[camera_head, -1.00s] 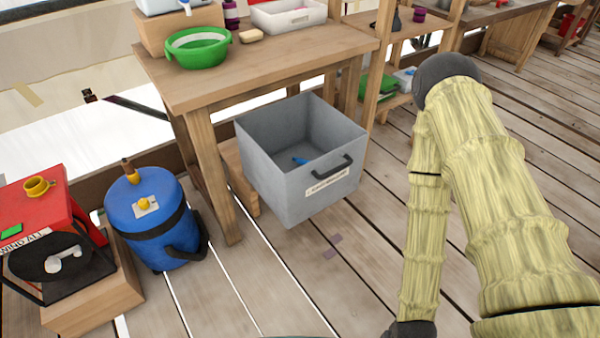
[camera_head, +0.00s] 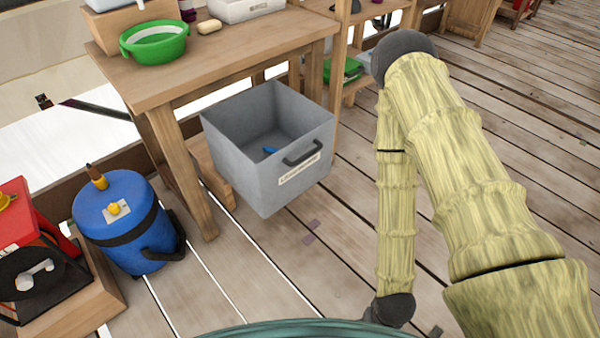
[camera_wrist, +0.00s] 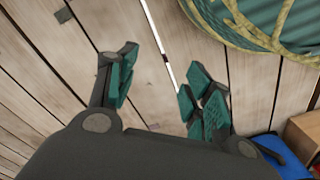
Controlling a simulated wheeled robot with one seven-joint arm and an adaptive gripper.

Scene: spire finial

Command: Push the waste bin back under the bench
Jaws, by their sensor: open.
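The grey waste bin (camera_head: 268,148) is an open box with a dark handle and a label on its front face. In the head view it sits partly under the wooden bench (camera_head: 215,72), with its front sticking out past the bench's front edge. A small blue item (camera_head: 269,150) lies inside it. My gripper (camera_wrist: 158,92) shows in the wrist view with its fingers apart and nothing between them, above the plank floor. The bin is not in the wrist view, and the head view does not show the gripper's fingers.
A blue canister (camera_head: 124,220) and a red machine on a wooden block (camera_head: 75,310) stand left of the bin. A green basin (camera_head: 154,43) is on the bench. Shelves (camera_head: 345,75) stand behind to the right. The plank floor (camera_head: 300,255) before the bin is clear.

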